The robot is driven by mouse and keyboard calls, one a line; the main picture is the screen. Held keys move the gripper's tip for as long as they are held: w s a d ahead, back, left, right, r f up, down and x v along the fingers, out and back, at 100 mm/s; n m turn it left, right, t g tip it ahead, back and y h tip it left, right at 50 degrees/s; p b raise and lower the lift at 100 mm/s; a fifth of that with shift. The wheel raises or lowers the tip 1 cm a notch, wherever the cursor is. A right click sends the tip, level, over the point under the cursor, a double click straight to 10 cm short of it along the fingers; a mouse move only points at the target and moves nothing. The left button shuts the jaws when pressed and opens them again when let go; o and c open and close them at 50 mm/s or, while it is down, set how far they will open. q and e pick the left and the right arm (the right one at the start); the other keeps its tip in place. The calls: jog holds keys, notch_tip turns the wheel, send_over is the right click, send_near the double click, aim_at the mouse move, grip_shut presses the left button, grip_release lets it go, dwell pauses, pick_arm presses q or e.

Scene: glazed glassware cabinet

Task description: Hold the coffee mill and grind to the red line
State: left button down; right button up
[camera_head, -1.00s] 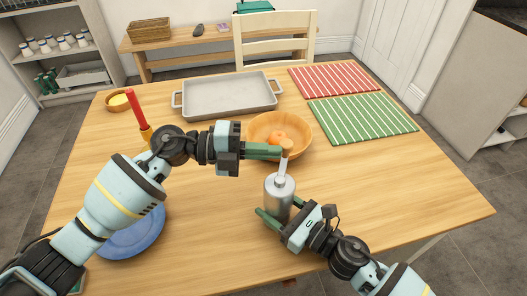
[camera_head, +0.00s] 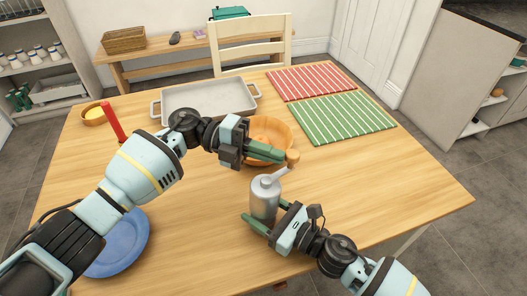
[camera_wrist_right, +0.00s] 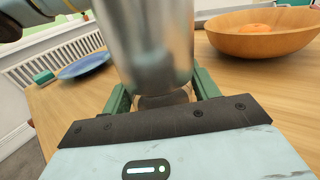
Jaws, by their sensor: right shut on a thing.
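The coffee mill (camera_head: 265,200) is a grey metal cylinder standing upright near the table's front. Its crank arm points up and right to a wooden knob (camera_head: 293,157). My right gripper (camera_head: 262,222) is shut around the mill's lower body, which also fills the top middle of the right wrist view (camera_wrist_right: 150,45). My left gripper (camera_head: 272,154) has its green fingertips at the knob, seeming to touch it; whether they clamp it I cannot tell. I see no red line on the mill.
Behind my left gripper is a wooden bowl (camera_head: 283,128), with orange fruit showing in the right wrist view (camera_wrist_right: 256,28). A grey tray (camera_head: 205,98), a red striped mat (camera_head: 311,81) and a green striped mat (camera_head: 345,119) lie farther back. A blue plate (camera_head: 120,248) is front left. The table's right side is clear.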

pick_arm(q)
jog(key=shift+s+d+r, duration=0.1)
jog(key=shift+d+r, duration=0.05)
jog(key=shift+d, duration=0.45)
jog(key=shift+s+d, duration=0.4)
jog(key=shift+s, duration=0.05)
dwell(4.1)
dwell(0.7)
jog(key=f+v, duration=0.1)
jog(key=v, duration=1.1)
jog(key=shift+r, duration=0.4)
jog(key=shift+a, duration=0.1)
